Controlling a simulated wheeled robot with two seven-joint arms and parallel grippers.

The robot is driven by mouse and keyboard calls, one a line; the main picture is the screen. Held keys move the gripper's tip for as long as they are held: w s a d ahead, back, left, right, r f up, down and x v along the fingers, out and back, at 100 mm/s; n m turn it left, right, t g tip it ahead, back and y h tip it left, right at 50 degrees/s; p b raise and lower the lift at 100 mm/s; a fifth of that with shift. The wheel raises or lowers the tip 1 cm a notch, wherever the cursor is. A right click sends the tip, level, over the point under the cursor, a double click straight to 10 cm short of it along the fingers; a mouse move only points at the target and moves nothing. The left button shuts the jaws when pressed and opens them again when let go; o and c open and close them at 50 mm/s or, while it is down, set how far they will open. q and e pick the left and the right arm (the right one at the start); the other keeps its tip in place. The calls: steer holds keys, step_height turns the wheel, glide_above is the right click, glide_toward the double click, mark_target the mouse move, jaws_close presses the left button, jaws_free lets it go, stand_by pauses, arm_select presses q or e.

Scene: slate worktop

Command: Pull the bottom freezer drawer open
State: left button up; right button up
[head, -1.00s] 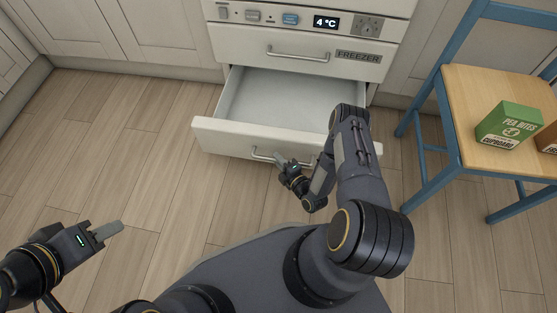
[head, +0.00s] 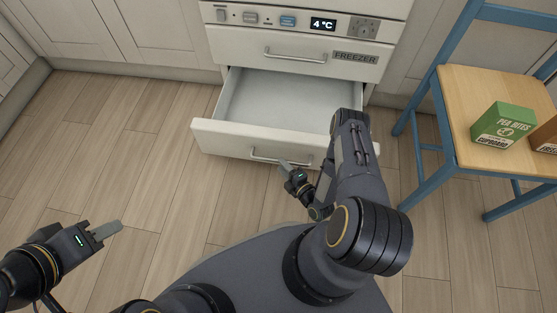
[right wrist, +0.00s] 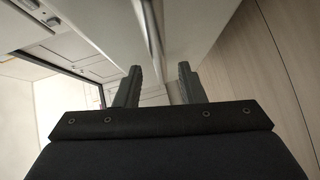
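The bottom freezer drawer (head: 230,137) stands pulled out from the white freezer front, and its pale inside looks empty. Its metal bar handle (head: 262,157) runs across the drawer front. My right arm hides the drawer's right end. My left gripper (head: 112,230) is over the floor at the lower left, away from the drawer.
A closed upper drawer (head: 300,66) labelled FREEZER is above, under a control panel (head: 260,20) reading 4 °C. Left floor is clear.

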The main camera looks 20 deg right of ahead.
steer(key=v, duration=0.3)
steer(key=shift+s+p, duration=0.35)
steer(key=shift+p, duration=0.05)
steer(key=shift+d, duration=0.1)
